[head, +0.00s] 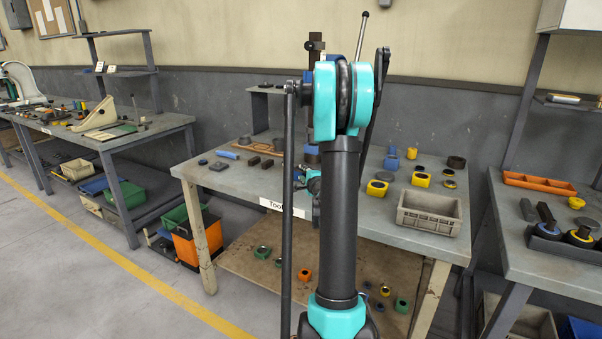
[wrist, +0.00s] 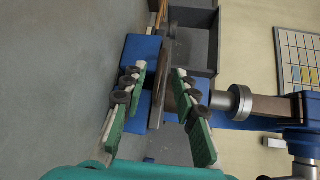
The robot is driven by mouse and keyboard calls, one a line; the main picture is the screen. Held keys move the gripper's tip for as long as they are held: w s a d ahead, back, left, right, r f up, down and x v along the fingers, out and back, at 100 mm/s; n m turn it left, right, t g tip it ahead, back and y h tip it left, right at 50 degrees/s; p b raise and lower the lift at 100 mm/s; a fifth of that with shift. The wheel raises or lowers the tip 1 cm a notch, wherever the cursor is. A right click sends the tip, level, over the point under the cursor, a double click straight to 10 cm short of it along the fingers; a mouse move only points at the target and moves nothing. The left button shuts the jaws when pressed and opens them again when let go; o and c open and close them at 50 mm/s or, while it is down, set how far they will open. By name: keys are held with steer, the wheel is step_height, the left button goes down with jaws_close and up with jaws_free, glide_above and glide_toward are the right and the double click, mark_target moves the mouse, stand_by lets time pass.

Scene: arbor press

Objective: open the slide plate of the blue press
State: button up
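The blue press (wrist: 141,60) shows in the wrist view turned on its side, with its blue base at left and a round metal ram (wrist: 238,103) at right. A thin grey plate (wrist: 168,55), which looks like the slide plate, stands edge-on beside the blue base. My gripper (wrist: 160,72) is open, its green fingers on either side of the plate. Whether either finger touches it I cannot tell. In the head view my arm hides most of the press; a dark upper part (head: 315,46) shows above the arm. A teal bit of my gripper (head: 313,181) shows behind it.
The press stands on a grey workbench (head: 225,185). A grey bin (head: 430,212) and yellow and blue parts (head: 377,187) are on its right side; dark blocks (head: 254,161) lie on its left. Another table (head: 540,258) stands at right. The floor at left is clear.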

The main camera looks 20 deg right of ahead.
mark_target(301, 171)
steer(key=shift+w+d+f, duration=0.1)
steer(key=shift+w+f, duration=0.05)
steer(key=shift+w, duration=0.7)
steer(key=shift+w+f, duration=0.1)
steer(key=shift+w, duration=0.75)
jaws_close()
